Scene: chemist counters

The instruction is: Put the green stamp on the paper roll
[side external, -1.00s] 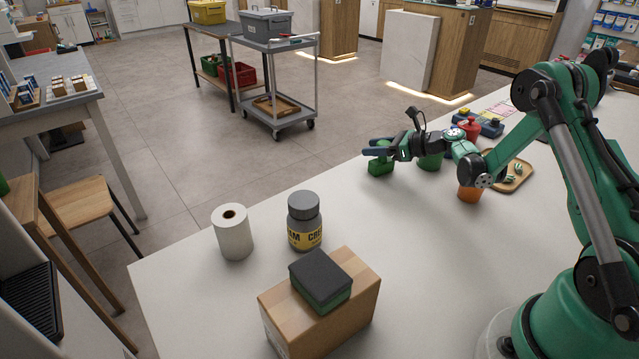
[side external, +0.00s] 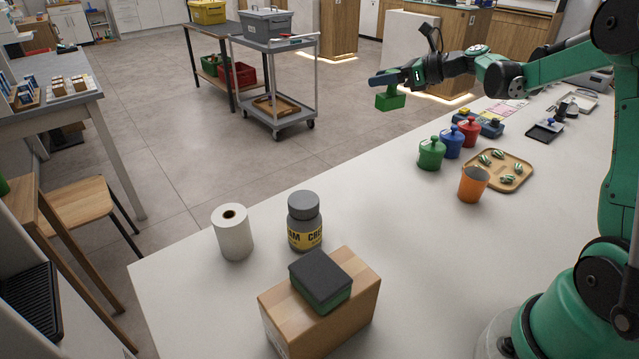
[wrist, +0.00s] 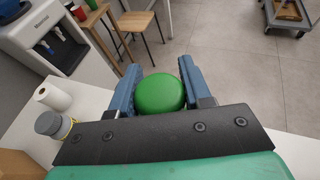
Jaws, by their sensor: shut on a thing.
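The green stamp is held in my gripper (side external: 384,82), well above the counter's far edge. In the side view its green block (side external: 391,101) hangs below the fingers. In the wrist view its round green top (wrist: 160,94) sits between the two blue fingers, which are shut on it. The white paper roll (side external: 233,232) stands upright on the counter at the left, its top hole facing up. It also shows at the left in the wrist view (wrist: 53,97). My gripper is apart from the roll, far to its right and higher.
A grey-lidded jar (side external: 305,222) stands right beside the roll. Green, blue and red lidded pots, an orange cup (side external: 473,184) and a tray (side external: 522,170) stand at the right. The middle counter is clear.

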